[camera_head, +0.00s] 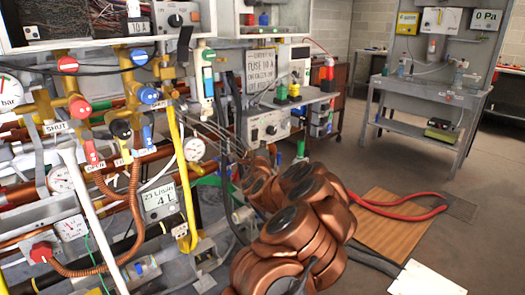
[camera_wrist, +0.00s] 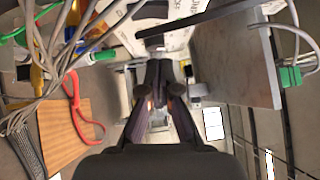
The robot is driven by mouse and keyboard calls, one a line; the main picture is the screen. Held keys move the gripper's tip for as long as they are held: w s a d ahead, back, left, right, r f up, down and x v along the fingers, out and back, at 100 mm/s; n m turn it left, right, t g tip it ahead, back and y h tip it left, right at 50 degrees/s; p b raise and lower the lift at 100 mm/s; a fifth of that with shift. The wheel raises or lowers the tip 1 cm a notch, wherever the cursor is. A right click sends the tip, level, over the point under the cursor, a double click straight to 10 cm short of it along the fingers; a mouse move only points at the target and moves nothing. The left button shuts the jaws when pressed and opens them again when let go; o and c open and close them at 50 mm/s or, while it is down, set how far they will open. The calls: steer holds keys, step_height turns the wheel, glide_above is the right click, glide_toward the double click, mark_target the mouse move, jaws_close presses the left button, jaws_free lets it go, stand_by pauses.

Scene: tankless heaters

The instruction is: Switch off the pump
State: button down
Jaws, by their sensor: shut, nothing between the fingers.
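My gripper (camera_wrist: 162,92) shows in the wrist view with its dark fingers together and nothing visible between them. In the head view my copper-coloured arm fills the lower middle, and I cannot make out the fingers there. No part is clearly labelled as the pump or its switch. Another grey control box with a black knob (camera_head: 176,20) is at the top, left of centre. I cannot tell which belongs to the pump.
Pipes, gauges and coloured valve handles crowd the left, including a red knob (camera_head: 41,252). A shelf (camera_head: 297,101) holds green and yellow items. A grey panel (camera_wrist: 232,60) is close right of the fingers.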

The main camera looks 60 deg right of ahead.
steer(key=shift+w+d+r, duration=0.15)
steer(key=shift+w+d, duration=0.55)
steer(key=shift+w, duration=0.25)
steer(key=shift+w+d+r, duration=0.15)
steer(key=shift+w+d, duration=0.6)
steer(key=shift+w, duration=0.2)
steer(key=shift+w+d+r, duration=0.15)
steer(key=shift+w+d, duration=0.55)
steer(key=shift+w, duration=0.25)
steer(key=shift+w, duration=0.15)
steer(key=shift+b, duration=0.3)
steer(key=shift+s+b, duration=0.3)
steer(key=shift+s, duration=0.2)
glide_toward(258, 132)
steer(key=s+d+r, duration=0.1)
steer(key=s, duration=0.1)
steer(key=v, duration=0.6)
steer(key=shift+s+r+b, duration=0.3)
steer(key=shift+r, duration=0.4)
steer(key=shift+a, duration=0.1)
